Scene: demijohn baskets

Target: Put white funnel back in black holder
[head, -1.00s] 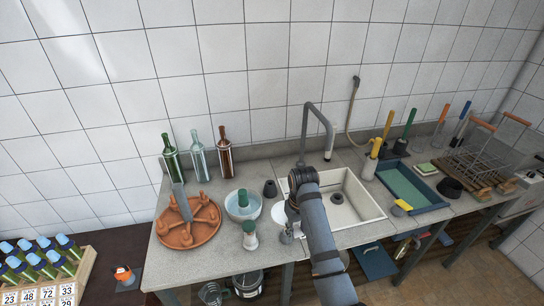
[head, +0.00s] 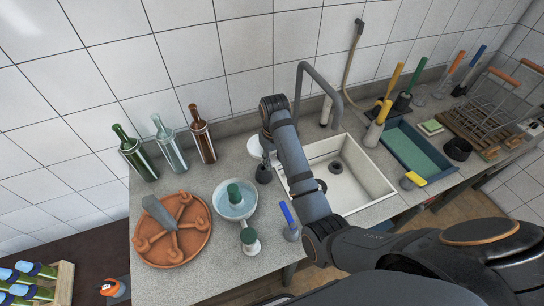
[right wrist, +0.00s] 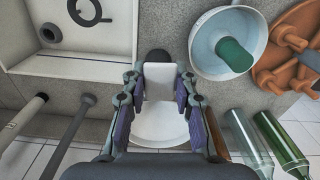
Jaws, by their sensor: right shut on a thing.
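The white funnel (head: 255,147) is at the back of the counter, left of the sink, partly hidden behind my right arm. In the right wrist view my right gripper (right wrist: 158,82) is shut on the funnel's narrow white part, with its round wide part (right wrist: 160,127) below the fingers in the picture. The black holder (head: 263,174) stands on the counter just in front of the funnel in the head view. A dark rounded end (right wrist: 158,57) at the fingertips is probably this holder. I cannot tell whether the funnel touches it. My left gripper is not in view.
The sink (head: 350,185) and its grey tap (head: 300,85) are right of my arm. A white bowl (head: 235,203) with a green-topped item, a terracotta tray (head: 172,245) and several bottles (head: 168,145) stand left. A blue-handled brush (head: 288,218) stands in front.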

